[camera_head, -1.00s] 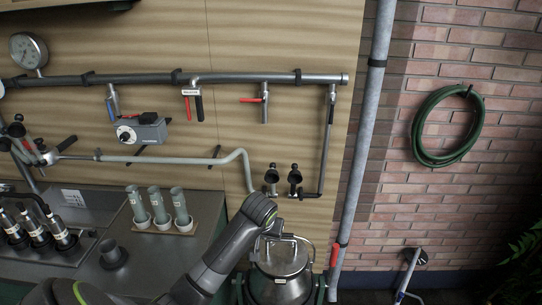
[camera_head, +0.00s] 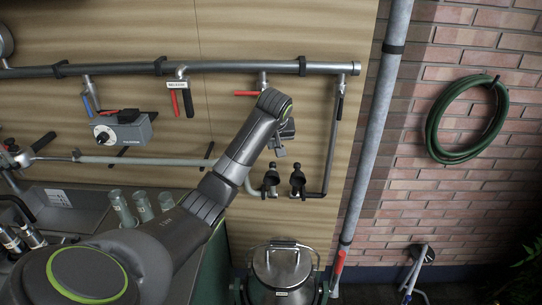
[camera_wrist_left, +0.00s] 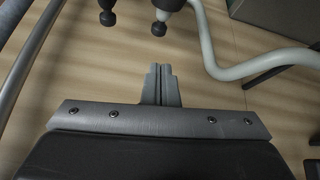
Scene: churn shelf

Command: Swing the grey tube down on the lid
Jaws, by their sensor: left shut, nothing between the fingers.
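A light grey tube (camera_head: 145,160) runs level along the wooden wall and bends down near a black-knobbed fitting (camera_head: 270,184); part of it is hidden behind my left arm. In the left wrist view the bent tube (camera_wrist_left: 211,62) is at upper right. The metal lid (camera_head: 278,266) sits on the churn (camera_head: 283,291) below the fittings. My left gripper (camera_head: 280,148) is up near the wall, above the left fitting. Its fingers (camera_wrist_left: 160,72) are shut and empty, apart from the tube. My right gripper is not in view.
A second black-knobbed fitting (camera_head: 298,183) stands to the right on a dark pipe (camera_head: 331,140). A thick pipe (camera_head: 225,67) with valve handles crosses above. A tall grey pipe (camera_head: 376,130) stands right of the churn. A green hose (camera_head: 437,130) hangs on the brick wall.

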